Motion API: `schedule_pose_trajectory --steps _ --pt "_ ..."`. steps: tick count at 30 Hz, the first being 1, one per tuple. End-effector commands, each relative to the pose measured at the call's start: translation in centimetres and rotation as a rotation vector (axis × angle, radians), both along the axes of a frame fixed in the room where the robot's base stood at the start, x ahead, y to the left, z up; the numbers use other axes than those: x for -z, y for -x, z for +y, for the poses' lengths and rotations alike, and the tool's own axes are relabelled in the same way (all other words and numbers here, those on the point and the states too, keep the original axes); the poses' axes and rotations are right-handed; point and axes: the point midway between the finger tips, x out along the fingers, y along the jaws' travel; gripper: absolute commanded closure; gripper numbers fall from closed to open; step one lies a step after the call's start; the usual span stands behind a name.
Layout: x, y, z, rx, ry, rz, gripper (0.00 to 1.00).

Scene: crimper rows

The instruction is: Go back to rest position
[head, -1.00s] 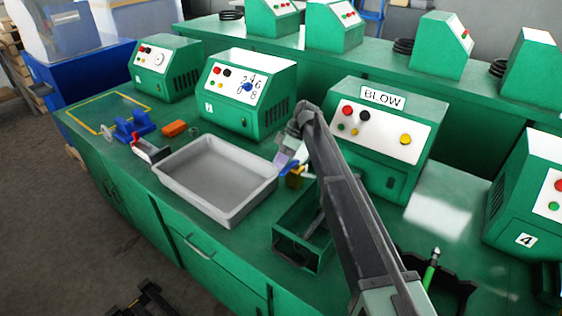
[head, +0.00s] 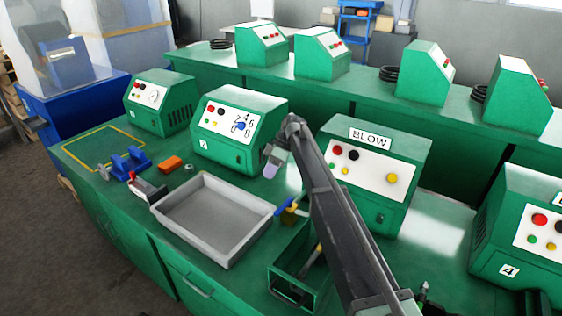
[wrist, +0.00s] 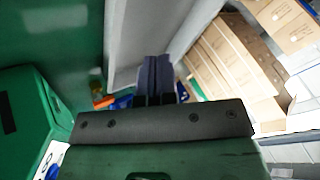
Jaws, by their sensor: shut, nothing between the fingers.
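My arm reaches up from the lower right of the head view. My gripper (head: 271,166) hangs at its end, above the bench, in front of the right side of the green machine with the numbered dial (head: 238,128). In the wrist view my gripper (wrist: 157,72) shows two dark fingers side by side, shut with nothing between them. The grey tray (head: 171,232) stands on the bench below and left of the gripper. The gripper looks clear of it.
The BLOW machine (head: 372,170) stands right of my arm. A green open bin (head: 295,290) and a blue and yellow part (head: 287,210) lie below the arm. An orange block (head: 170,164) and a blue fixture (head: 130,164) sit left.

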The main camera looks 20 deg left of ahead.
Motion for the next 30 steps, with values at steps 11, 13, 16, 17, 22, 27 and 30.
schedule_pose_trajectory --steps 11,13,16,17,22,27,30 --pt "1.6 4.8 -6.3 0.515 0.322 -0.002 1.00" --pt "2.2 7.0 -11.7 0.724 0.419 -0.021 1.00" --pt "2.8 10.7 -20.0 1.015 0.529 -0.051 1.00" --pt "3.0 12.0 -22.7 1.101 0.557 -0.059 1.00" --pt "3.4 20.6 -36.6 1.527 0.674 -0.105 1.00" --pt "3.5 26.9 -44.7 1.700 0.728 -0.120 1.00" --pt "3.5 27.0 -46.9 1.750 0.737 -0.098 1.00"
